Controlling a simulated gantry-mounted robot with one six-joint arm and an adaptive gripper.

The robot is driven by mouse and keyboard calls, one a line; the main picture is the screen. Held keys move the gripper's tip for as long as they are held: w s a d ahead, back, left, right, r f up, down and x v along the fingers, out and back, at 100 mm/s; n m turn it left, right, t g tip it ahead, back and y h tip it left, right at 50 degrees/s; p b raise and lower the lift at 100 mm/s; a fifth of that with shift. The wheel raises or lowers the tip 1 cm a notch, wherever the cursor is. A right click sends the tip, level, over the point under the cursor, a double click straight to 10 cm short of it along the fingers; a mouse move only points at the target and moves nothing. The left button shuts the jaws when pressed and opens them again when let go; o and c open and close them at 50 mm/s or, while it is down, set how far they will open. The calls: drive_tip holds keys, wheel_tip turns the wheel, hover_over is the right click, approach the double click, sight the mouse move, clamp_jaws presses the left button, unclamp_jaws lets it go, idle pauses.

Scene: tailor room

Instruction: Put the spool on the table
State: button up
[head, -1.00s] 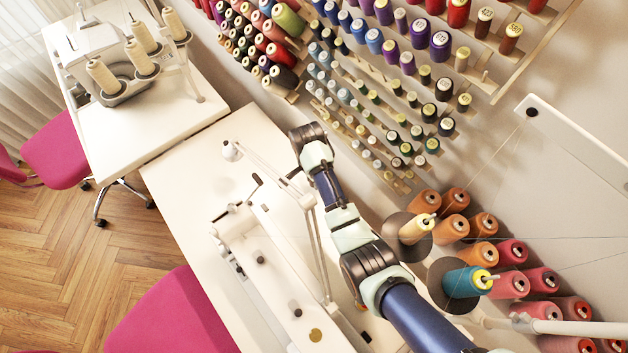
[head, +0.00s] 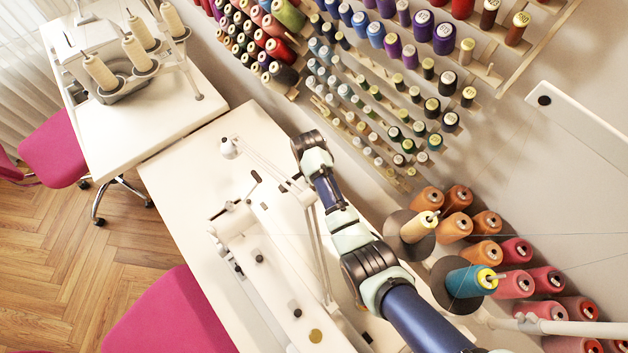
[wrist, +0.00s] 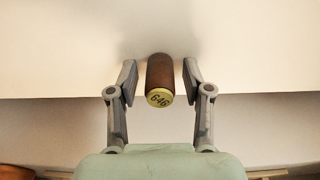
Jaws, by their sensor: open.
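A brown spool (wrist: 160,75) with a yellow end marked 646 shows in the wrist view. It appears to stand on the white table (wrist: 60,45), near the edge, with a soft shadow around its far end. My gripper (wrist: 158,78) is open, one finger on each side of the spool, with a visible gap on both sides. In the head view, the white table (head: 190,170) lies under my arm. The spool and my fingers are hidden there.
A white sewing machine (head: 240,225) stands on the table beside my arm. Thread cones (head: 465,282) and a wall rack of spools (head: 400,80) are to the right. A pink chair (head: 175,315) is in front. The table's far left part is clear.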

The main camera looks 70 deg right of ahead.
wheel_tip(320, 180, up, 12)
drive_tip(key=p, duration=0.4)
drive_tip(key=shift+w+a+r, duration=0.15)
drive_tip(key=shift+w+a, duration=0.15)
drive_tip(key=shift+a, duration=0.05)
